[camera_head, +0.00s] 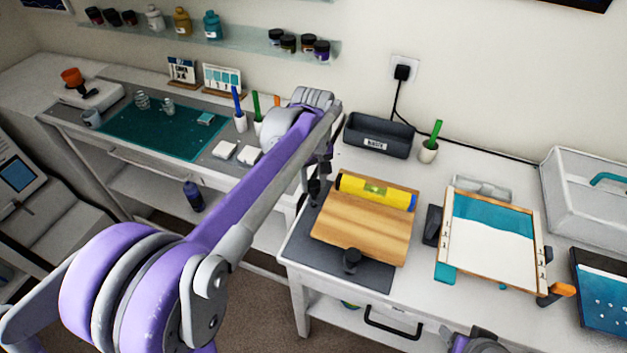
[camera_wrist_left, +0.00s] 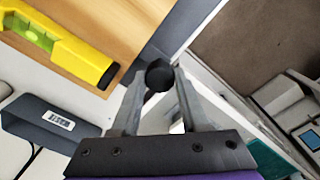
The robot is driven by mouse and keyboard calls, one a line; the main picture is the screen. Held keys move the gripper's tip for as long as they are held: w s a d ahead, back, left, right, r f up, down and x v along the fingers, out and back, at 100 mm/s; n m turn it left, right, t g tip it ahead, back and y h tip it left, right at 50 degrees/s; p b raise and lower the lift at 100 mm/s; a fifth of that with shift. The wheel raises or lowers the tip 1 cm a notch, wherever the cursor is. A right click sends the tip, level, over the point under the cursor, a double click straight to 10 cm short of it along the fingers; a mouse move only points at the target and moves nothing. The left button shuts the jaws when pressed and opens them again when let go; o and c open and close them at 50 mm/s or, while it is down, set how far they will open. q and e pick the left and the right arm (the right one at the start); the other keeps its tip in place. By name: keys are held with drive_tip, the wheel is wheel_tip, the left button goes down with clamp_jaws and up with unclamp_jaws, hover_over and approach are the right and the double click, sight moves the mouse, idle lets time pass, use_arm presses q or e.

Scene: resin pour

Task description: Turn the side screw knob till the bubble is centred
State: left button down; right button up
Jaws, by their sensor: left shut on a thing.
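A wooden board (camera_head: 362,232) lies on a dark grey mat (camera_head: 350,270). A yellow spirit level (camera_head: 352,187) with a green vial lies along the board's back edge; it also shows in the left wrist view (camera_wrist_left: 70,52). The bubble is too small to place. The black side knob (camera_wrist_left: 159,75) is at the board's left edge, between my left gripper's fingertips (camera_wrist_left: 158,82), which are shut on it. In the head view my left gripper (camera_head: 316,188) is beside the board's back left corner. A second black knob (camera_head: 351,259) stands at the board's front edge.
A grey bin labelled waste (camera_head: 378,137) and a green-handled tool in a white cup (camera_head: 428,151) stand behind the board. A framed panel (camera_head: 492,245) lies to its right. A dark machine part shows at the bottom edge; no right gripper fingers show.

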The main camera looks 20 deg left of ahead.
sight(313, 184)
use_arm(q)
drive_tip(key=shift+f+m, duration=0.1)
drive_tip(key=shift+m, duration=0.5)
drive_tip(key=shift+s, duration=0.1)
drive_tip(key=shift+c, duration=2.1)
unclamp_jaws()
wheel_tip(313, 184, up, 11)
drive_tip(key=shift+p, duration=0.3)
drive_tip(key=shift+s+f, duration=0.1)
